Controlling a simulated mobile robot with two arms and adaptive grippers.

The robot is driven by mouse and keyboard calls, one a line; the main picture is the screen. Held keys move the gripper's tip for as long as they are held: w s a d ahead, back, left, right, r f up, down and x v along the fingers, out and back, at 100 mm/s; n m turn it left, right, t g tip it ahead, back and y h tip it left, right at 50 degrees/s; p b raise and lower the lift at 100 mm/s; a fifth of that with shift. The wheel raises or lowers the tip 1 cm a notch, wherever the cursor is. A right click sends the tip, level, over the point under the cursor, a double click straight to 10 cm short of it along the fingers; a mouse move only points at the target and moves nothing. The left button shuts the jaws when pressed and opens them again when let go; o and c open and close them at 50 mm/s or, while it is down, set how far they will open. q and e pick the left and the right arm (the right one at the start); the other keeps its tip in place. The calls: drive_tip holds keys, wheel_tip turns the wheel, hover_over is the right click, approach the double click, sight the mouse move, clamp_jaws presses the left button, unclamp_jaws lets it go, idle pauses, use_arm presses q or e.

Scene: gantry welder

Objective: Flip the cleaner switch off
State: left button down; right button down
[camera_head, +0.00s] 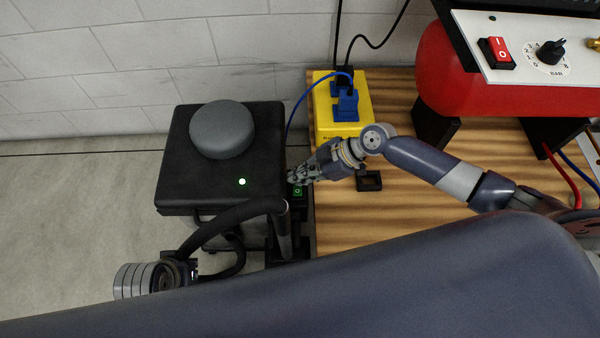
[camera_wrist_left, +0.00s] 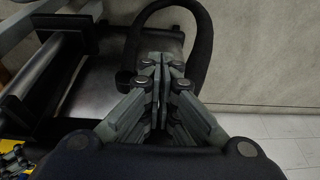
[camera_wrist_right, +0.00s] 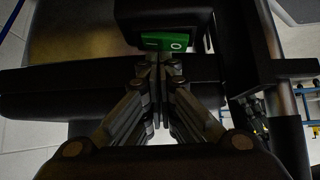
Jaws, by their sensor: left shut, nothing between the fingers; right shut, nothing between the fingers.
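My left gripper (camera_wrist_left: 162,62) is shut and empty near a thick black hose (camera_wrist_left: 200,30).
A wooden table (camera_head: 400,215) stands to the right with a yellow socket box (camera_head: 323,115), blue plug and a small black square part (camera_head: 369,181). A red tank (camera_head: 445,80) with a white control panel (camera_head: 515,75) stands at the back right. Bare floor (camera_head: 70,215) lies to the left.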

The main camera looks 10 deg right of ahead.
drive_tip(key=shift+s, duration=0.15)
idle(0.3)
drive_tip(key=v, duration=1.2)
